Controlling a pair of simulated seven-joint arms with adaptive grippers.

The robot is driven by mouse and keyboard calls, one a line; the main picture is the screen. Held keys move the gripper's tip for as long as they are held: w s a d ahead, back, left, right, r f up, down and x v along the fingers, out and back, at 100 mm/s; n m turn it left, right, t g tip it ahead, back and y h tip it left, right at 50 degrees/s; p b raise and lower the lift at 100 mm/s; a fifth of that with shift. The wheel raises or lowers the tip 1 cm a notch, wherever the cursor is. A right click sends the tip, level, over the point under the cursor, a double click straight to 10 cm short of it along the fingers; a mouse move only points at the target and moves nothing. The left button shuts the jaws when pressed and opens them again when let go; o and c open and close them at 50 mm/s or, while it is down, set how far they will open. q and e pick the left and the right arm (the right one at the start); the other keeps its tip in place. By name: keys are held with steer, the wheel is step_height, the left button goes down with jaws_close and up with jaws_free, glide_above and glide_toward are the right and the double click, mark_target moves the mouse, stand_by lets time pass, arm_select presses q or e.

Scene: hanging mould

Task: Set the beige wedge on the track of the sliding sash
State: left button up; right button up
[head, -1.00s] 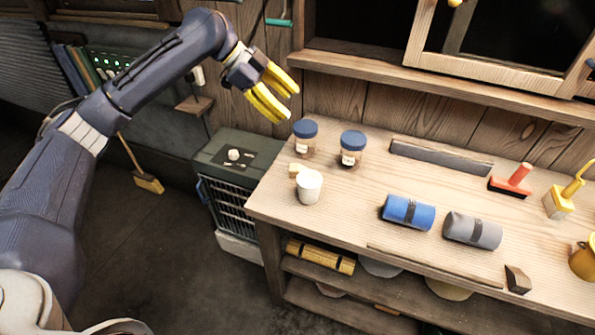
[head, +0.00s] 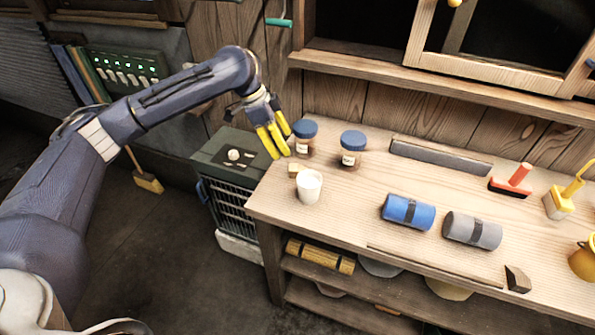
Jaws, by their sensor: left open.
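A small beige block, which looks like the beige wedge (head: 294,169), lies on the workbench behind the white cup, partly hidden by it. My left gripper (head: 280,146), with yellow fingers, is open and empty. It points down just behind and to the left of the wedge, near a blue-lidded jar. The sliding sash (head: 424,32) has a pale wooden frame and stands at the upper right. The wooden ledge below it (head: 400,76) runs along its bottom; the track itself is hard to make out. My right gripper is not in view.
Beside the wedge are the white cup (head: 309,188) and two blue-lidded jars (head: 304,139) (head: 352,150). Blue (head: 408,212) and grey rolls (head: 472,229), a red-handled brush (head: 512,183) and a dark wedge-shaped block (head: 517,279) stand further right on the workbench (head: 340,225).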

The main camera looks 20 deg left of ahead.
mark_target(296, 167)
arm_select(q)
steer(key=shift+x, duration=5.65)
steer(key=c, duration=1.2)
